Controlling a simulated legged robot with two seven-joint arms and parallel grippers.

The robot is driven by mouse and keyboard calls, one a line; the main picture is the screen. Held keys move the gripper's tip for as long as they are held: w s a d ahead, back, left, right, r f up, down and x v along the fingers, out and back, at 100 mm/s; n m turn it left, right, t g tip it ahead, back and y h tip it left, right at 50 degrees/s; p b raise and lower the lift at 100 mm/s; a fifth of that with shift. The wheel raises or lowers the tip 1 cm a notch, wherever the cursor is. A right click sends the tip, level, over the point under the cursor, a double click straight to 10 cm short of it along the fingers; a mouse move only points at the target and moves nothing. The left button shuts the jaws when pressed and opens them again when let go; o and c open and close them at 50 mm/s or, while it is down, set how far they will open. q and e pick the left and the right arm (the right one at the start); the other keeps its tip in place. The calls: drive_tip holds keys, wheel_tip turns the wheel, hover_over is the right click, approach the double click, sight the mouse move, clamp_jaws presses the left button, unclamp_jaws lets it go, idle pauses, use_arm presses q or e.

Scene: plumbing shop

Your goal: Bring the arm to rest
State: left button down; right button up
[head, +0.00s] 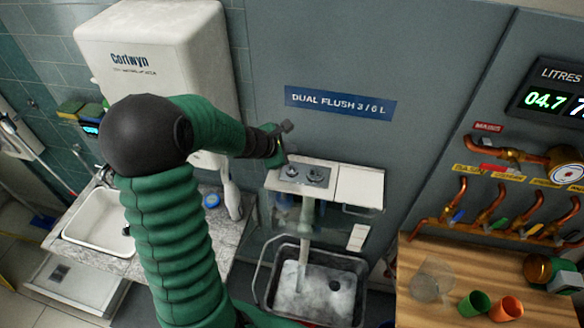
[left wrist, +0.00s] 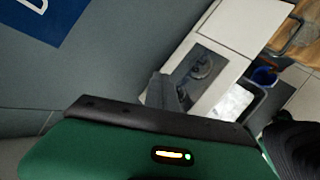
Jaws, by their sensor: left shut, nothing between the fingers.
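My left arm (head: 170,220), green and ribbed with a black elbow, reaches in from the bottom left. Its gripper (head: 280,145) is shut and empty, up by the grey wall. In the head view it appears just above and left of the flush plate (head: 305,174) with two round buttons, on the white cistern top (head: 359,188). In the left wrist view the dark gripper fingers (left wrist: 165,90) overlap the left edge of the flush plate (left wrist: 202,69) in the picture; I cannot tell whether they touch it. My right gripper is not in view.
Below the cistern is a grey basin (head: 269,287) with water. A white sink (head: 90,230) and a Corlwyn tank (head: 160,45) are left. The wooden bench (head: 425,262) at right holds a clear cup (head: 432,280), green cup (head: 475,303) and orange cup (head: 506,308), with copper pipes behind.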

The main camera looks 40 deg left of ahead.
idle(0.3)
use_arm(q)
drive_tip(key=d+f+m+b, duration=0.1)
drive_tip(key=d, duration=0.1)
drive_tip(key=d+f+m+h+b, duration=0.1)
drive_tip(key=d+f+m, duration=0.1)
drive_tip(key=d, duration=0.1)
drive_tip(key=s+d+f+m+g+b, duration=0.1)
drive_tip(key=d+f+m, duration=0.1)
drive_tip(key=shift+d, duration=0.2)
drive_tip(key=s+d+f+m+g+b, duration=0.5)
drive_tip(key=s+d+f+m+b, duration=0.6)
drive_tip(key=m, duration=1.2)
drive_tip(key=s+d+f, duration=0.3)
drive_tip(key=d, duration=0.2)
drive_tip(key=shift+s+f+g, duration=0.2)
drive_tip(key=shift+s+g, duration=0.1)
drive_tip(key=shift+s, duration=0.05)
drive_tip(key=shift+d+r, duration=0.1)
drive_tip(key=shift+d, duration=0.4)
drive_tip(key=shift+a, duration=0.25)
